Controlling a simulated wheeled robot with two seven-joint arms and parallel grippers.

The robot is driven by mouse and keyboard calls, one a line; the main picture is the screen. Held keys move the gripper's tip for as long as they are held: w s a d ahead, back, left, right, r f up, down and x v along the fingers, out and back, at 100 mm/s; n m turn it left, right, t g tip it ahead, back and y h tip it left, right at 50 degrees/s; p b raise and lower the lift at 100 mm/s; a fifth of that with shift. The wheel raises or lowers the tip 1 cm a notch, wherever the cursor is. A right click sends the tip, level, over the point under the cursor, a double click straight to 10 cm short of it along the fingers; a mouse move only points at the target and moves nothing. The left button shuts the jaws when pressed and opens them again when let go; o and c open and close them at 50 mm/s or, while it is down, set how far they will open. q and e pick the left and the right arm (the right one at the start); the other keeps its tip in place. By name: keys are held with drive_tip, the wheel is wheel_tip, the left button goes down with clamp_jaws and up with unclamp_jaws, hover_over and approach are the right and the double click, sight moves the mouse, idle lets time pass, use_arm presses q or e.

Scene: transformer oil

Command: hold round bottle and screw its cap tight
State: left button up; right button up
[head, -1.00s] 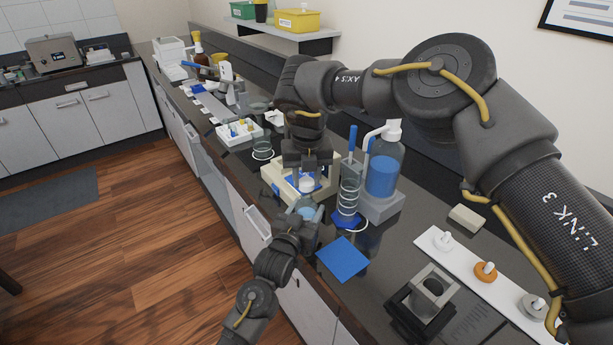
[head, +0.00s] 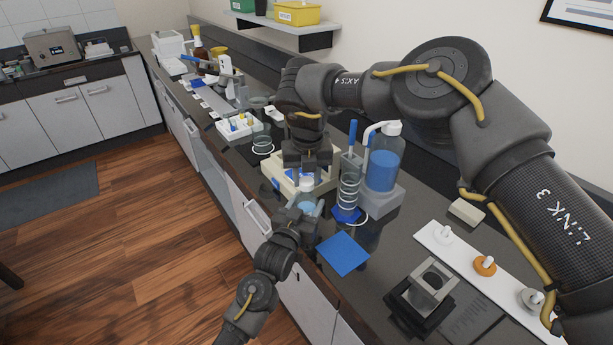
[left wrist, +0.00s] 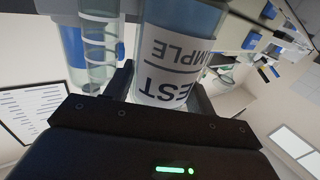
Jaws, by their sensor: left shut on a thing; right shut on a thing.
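The round bottle (head: 307,204) with pale blue liquid is held above the front edge of the counter. My left gripper (head: 305,209) is shut on its body from below left. In the left wrist view the bottle (left wrist: 175,60) fills the space between the fingers, its TEST SAMPLE label upside down. The white cap (head: 306,184) is at the bottle's top, under my right gripper (head: 307,179), which is shut on it from above. The cap's thread is hidden, so I cannot tell how tight it sits. The cap is not visible in the left wrist view.
A cream instrument (head: 275,170) stands just behind the bottle. A blue mat (head: 342,254) lies in front. A white strip (head: 462,255) with several stoppers is at right.

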drive_tip(key=shift+f, duration=0.55)
drive_tip(key=m, duration=0.4)
drive_tip(key=shift+a+f+m+h, duration=0.1)
drive_tip(key=shift+m+h, duration=0.2)
drive_tip(key=m, duration=0.8)
drive_tip(key=shift+g+h, duration=0.3)
drive_tip(key=shift+h, duration=0.1)
drive_tip(key=o, duration=0.9)
drive_tip(key=shift+o, duration=0.2)
drive_tip(key=shift+r, duration=2.3)
